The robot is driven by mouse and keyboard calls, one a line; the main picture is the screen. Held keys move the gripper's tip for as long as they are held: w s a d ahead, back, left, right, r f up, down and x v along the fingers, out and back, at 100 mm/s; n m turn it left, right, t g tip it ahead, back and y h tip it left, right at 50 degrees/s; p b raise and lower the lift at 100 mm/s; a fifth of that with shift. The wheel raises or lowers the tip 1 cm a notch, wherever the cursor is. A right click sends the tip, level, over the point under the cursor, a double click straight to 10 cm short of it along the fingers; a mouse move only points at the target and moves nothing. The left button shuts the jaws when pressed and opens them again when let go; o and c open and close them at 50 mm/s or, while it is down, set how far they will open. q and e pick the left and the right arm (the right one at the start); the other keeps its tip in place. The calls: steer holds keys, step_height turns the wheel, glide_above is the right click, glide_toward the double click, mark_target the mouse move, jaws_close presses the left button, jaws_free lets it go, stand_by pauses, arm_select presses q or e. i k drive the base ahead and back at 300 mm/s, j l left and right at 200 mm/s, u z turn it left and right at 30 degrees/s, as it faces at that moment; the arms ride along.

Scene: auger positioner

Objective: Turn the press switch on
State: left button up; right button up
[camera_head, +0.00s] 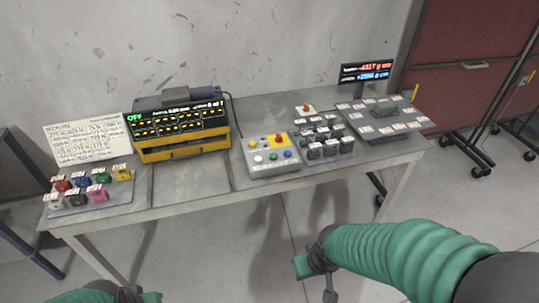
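A grey control box (271,155) stands on the table right of centre. It carries a red knob on a yellow base (278,140) and several coloured round buttons. Which of these is the press switch I cannot tell. Behind it to the left is a black and yellow machine (184,149) whose display reads OFF in green. My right gripper (328,292) hangs in front of the table, below its front edge and apart from the box. My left gripper (138,295) is at the bottom edge, partly cut off. Whether either is open or shut is unclear.
Coloured blocks on a tray (98,207) are at the table's left end, before a sign (88,142). Dark weights (314,151) stand right of the box. A scale-like platform (378,132) and display (367,72) are at the right. Bare tabletop (190,182) lies in front of the machine.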

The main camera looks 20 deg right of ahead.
mark_target(278, 139)
steer(key=i+j+z, duration=0.2)
steer(key=i, duration=0.35)
steer(key=i+j+z, duration=0.25)
steer(key=i, duration=0.3)
steer(key=i+j+z, duration=0.2)
steer(key=i, duration=0.35)
